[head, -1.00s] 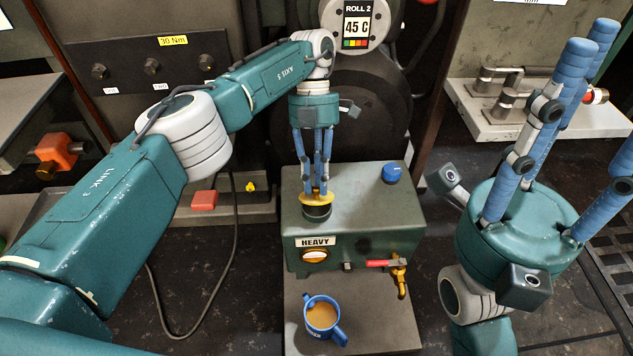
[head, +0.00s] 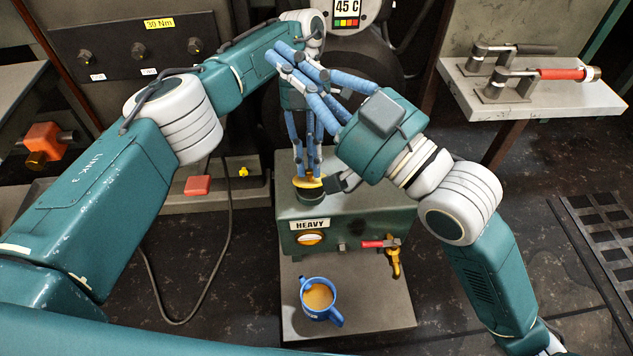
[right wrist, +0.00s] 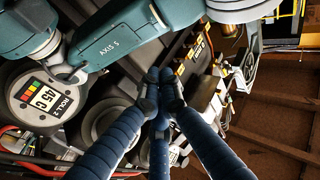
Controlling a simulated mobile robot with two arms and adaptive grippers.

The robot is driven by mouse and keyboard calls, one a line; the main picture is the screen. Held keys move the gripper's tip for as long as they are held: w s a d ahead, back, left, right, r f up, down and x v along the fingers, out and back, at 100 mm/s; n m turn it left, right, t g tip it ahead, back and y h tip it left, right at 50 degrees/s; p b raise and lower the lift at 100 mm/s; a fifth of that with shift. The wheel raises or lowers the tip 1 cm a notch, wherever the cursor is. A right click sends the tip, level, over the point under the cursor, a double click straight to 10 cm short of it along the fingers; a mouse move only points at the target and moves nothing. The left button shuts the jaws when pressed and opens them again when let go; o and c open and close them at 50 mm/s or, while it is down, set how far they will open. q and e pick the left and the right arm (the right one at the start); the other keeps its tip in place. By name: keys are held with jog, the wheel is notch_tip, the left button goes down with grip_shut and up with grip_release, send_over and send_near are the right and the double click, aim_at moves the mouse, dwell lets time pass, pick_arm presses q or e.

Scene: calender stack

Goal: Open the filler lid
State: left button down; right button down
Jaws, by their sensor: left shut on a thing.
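A yellow lid (head: 309,183) sits at the top of a dark filler neck (head: 312,201) on the green box (head: 360,218) labelled HEAVY. My left gripper (head: 308,174) points down from above and is shut on the lid. I cannot tell whether the lid is seated or slightly raised. My right gripper (head: 282,54) is in front of my left wrist, pointing up and left, with its hand partly over the back of the box. In the right wrist view its fingertips (right wrist: 160,92) meet with nothing seen between them.
A blue mug of brown drink (head: 318,297) stands on the plate before the box. A red-handled tap (head: 378,244) sticks out at the box's front right. A shelf with clamps (head: 545,97) is at the right. A black cable lies on the floor at left.

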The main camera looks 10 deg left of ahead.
pick_arm(q)
jog(key=shift+w, duration=0.1)
pick_arm(e)
jog(key=s+a+f+n+g+h, duration=0.2)
jog(key=a+f+n+g, duration=0.15)
jog(key=f, duration=0.45)
jog(key=n+g+h, duration=0.3)
jog(key=n+h, duration=1)
jog(key=n, duration=1.3)
send_near(315, 186)
jog(key=s+d+r, duration=0.1)
jog(key=s+d, duration=0.1)
jog(key=s, duration=0.3)
jog(key=w+f, duration=0.2)
jog(key=w+a+f, duration=0.1)
jog(key=w+f, duration=0.2)
jog(key=w+a+f, duration=0.1)
jog(key=w+f, duration=0.1)
jog(key=shift+w+a+f, duration=0.25)
jog(key=shift+w+a+r, duration=0.15)
jog(key=shift+w+r, duration=0.05)
jog(key=shift+w, duration=0.25)
